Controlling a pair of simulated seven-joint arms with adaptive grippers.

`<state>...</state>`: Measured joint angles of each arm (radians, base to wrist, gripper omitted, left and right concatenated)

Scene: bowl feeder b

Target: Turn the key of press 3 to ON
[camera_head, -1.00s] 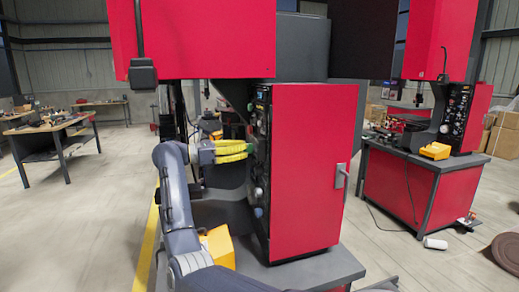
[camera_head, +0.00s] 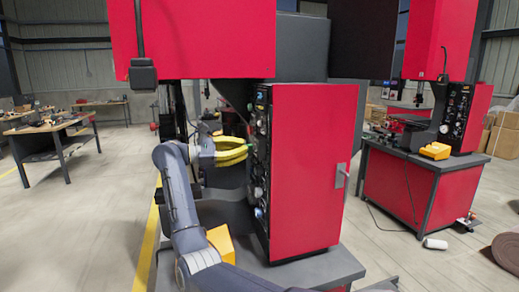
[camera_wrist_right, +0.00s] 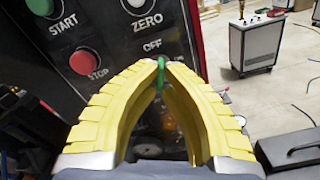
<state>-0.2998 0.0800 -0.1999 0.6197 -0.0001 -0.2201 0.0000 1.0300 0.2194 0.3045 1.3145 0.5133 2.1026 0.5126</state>
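The red press (camera_head: 312,170) stands in the middle of the head view, its black control panel (camera_head: 262,110) on the left side. My right gripper (camera_head: 246,148) reaches this panel from the left. In the right wrist view, the yellow fingers of my right gripper (camera_wrist_right: 160,66) meet at their tips around a narrow green key (camera_wrist_right: 161,62). The key sits just below the OFF label (camera_wrist_right: 152,46) and looks roughly upright in that view. The fingers hide the area below it, so no ON label shows. My left gripper is out of view.
In the wrist view, a red STOP button (camera_wrist_right: 84,61), a green START button (camera_wrist_right: 40,5) and a white ZERO button (camera_wrist_right: 135,4) lie near the fingers. Another red press (camera_head: 420,185) stands at right.

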